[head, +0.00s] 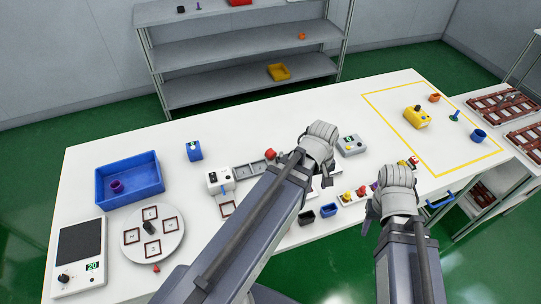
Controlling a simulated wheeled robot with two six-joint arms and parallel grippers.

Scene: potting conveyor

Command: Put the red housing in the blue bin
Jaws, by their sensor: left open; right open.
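The blue bin (128,190) stands at the left of the white table with a small purple ring-shaped part (117,186) inside. A small red piece (271,155) shows at the conveyor, left of my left gripper; it is too small to tell surely whether it is the red housing. My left gripper (326,178) is over the right part of the conveyor, open, its fingers mostly hidden by its wrist. My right gripper (371,210) is open near the table's front edge, beside a row of small coloured parts. I see nothing held in either gripper.
A white conveyor unit (219,181) and a round dial plate (149,249) stand right of and below the bin. The table's back middle is clear.

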